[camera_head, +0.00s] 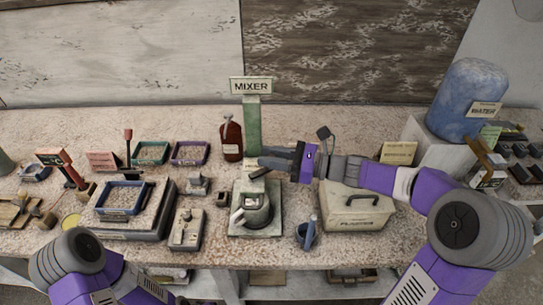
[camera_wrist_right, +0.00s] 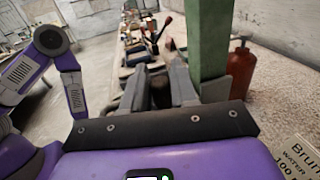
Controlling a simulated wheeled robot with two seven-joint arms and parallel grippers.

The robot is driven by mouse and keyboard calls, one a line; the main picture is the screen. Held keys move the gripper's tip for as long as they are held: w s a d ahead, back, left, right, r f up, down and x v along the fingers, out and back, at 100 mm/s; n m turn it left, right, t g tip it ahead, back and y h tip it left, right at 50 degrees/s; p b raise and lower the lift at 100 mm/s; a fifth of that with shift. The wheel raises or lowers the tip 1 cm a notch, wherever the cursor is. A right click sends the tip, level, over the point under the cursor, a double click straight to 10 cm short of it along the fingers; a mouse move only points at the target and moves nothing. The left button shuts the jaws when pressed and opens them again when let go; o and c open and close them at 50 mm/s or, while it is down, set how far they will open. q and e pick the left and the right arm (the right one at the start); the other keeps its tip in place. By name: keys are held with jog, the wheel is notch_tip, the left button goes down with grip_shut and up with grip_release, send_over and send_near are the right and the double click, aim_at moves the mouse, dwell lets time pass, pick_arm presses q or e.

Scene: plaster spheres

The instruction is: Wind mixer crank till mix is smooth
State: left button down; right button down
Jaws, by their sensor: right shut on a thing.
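The mixer is a green post (camera_head: 252,125) under a sign that reads MIXER, with a grey-green pot (camera_head: 263,215) on a square base at its foot. The pot holds something pale; its smoothness is too small to tell. My right gripper (camera_head: 262,165) reaches in from the right, above the pot and just in front of the post. In the right wrist view its fingers (camera_wrist_right: 160,90) are closed about a dark, brownish piece, which seems to be the crank's handle. The rest of the crank is mostly hidden. My left arm shows at the lower left, its gripper out of sight.
A red-brown bottle (camera_head: 232,139) stands close left of the post. A lidded plaster box (camera_head: 356,210) and a small blue-grey cup (camera_head: 307,233) are to the right. Several trays crowd the left, including a blue one (camera_head: 124,211). A blue water tank (camera_head: 468,98) stands far right.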

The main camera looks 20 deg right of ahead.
jog(key=shift+w+a+r+n+g+y+p, duration=0.15)
jog(key=shift+w+n+g+y+p, duration=0.25)
jog(key=shift+n+g+p, duration=0.8)
jog(key=shift+w+a+n+g+y+p, duration=0.3)
jog(key=shift+n+g+p, duration=0.25)
jog(key=shift+g+p, duration=1.3)
jog(key=shift+w+a+r+n+g+y+p, duration=0.15)
jog(key=shift+w+n+g+y+p, duration=0.5)
jog(key=shift+p, duration=1.5)
jog(key=shift+w+a+f+n+g+h+p, duration=0.1)
jog(key=shift+a+f+n+g+h+p, duration=0.1)
jog(key=shift+n+g+p, duration=0.7)
jog(key=shift+a+f+n+g+h+p, duration=0.15)
jog(key=shift+n+g+p, duration=0.3)
jog(key=shift+g, duration=0.75)
jog(key=c, duration=1)
grip_release()
jog(key=shift+r, duration=0.1)
